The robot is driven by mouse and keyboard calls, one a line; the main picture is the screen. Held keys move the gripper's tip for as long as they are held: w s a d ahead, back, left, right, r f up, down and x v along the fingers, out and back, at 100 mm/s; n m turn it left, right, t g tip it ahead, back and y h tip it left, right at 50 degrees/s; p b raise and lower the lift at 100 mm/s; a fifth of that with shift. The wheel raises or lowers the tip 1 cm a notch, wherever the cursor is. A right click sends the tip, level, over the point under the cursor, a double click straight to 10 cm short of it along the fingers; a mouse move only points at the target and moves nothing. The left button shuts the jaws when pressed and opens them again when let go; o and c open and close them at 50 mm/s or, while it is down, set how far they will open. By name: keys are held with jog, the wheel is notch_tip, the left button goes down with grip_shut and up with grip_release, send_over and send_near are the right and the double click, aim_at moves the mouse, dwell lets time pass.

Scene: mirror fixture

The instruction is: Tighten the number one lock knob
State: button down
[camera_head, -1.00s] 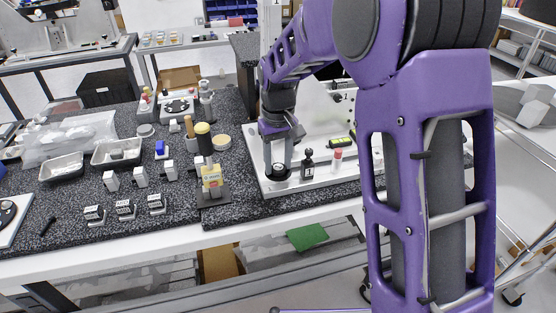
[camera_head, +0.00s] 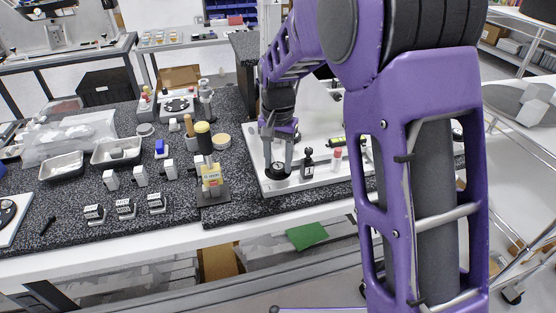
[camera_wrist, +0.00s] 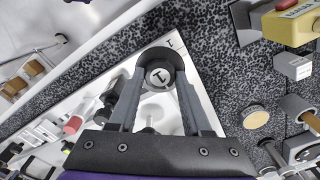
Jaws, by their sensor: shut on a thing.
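The knob (camera_wrist: 159,75) is a round black piece with a light, marked top, at a corner of the white fixture plate (camera_wrist: 92,65). In the wrist view my gripper (camera_wrist: 159,82) has a finger on either side of it and is shut on it. In the head view the black knob (camera_head: 277,171) shows at the plate's front left corner, under my gripper (camera_head: 278,165), which points down. The knob's lower part is hidden.
A black bottle-like piece (camera_head: 307,163) and a red-topped piece (camera_head: 336,160) stand close right of my gripper on the plate. Small labelled blocks (camera_head: 125,208) sit further left on the speckled mat.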

aim_at(278, 166)
dwell(0.3)
jog(key=shift+c, duration=1.7)
grip_release()
jog(key=shift+r, duration=0.1)
notch_tip(278, 166, up, 17)
jog(key=shift+r, duration=0.15)
